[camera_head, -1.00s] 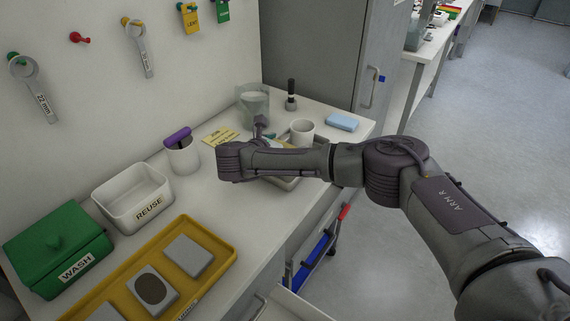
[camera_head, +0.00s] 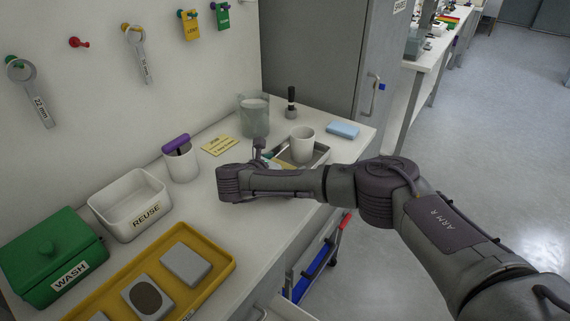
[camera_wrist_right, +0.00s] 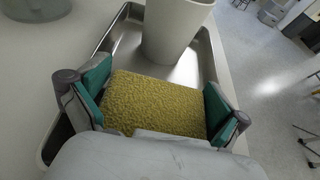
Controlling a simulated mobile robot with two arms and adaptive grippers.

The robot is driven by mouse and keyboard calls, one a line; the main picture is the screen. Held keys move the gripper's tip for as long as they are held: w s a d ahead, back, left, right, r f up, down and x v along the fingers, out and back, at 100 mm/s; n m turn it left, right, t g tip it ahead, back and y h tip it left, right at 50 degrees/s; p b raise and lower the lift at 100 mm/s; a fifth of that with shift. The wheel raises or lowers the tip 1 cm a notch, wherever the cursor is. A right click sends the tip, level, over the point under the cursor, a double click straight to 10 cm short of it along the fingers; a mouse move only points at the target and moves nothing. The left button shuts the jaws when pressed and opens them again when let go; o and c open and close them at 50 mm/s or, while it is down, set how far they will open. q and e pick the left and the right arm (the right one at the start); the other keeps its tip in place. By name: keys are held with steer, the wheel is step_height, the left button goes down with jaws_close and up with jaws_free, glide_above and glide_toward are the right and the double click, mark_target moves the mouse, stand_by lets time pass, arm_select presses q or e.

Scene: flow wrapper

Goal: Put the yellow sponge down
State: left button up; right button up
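The yellow sponge (camera_wrist_right: 155,103) is between the two green-padded fingers of my right gripper (camera_wrist_right: 155,100) in the right wrist view. The pads appear to press on its two ends, so the gripper looks shut on it. The sponge is over the near part of a metal tray (camera_wrist_right: 213,62); I cannot tell whether it touches the tray floor. In the head view my right gripper (camera_head: 262,150) is partly hidden by its wrist, at the left side of the tray (camera_head: 319,157). My left gripper is not in view.
A white cup (camera_head: 302,144) stands in the tray, just beyond the sponge. A glass beaker (camera_head: 254,117), a blue sponge (camera_head: 342,130) and a yellow note (camera_head: 220,146) are nearby. The white REUSE bin (camera_head: 157,191) and yellow tray (camera_head: 222,277) are further left. Counter between is clear.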

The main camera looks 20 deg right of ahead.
steer(key=shift+s+a+r+p, duration=0.15)
steer(key=shift+a+r+p, duration=0.05)
steer(key=shift+r+p, duration=0.15)
steer(key=p+v, duration=0.1)
steer(key=v, duration=1)
steer(key=shift+s+a, duration=0.2)
steer(key=shift+s, duration=0.05)
steer(key=shift+f, duration=0.1)
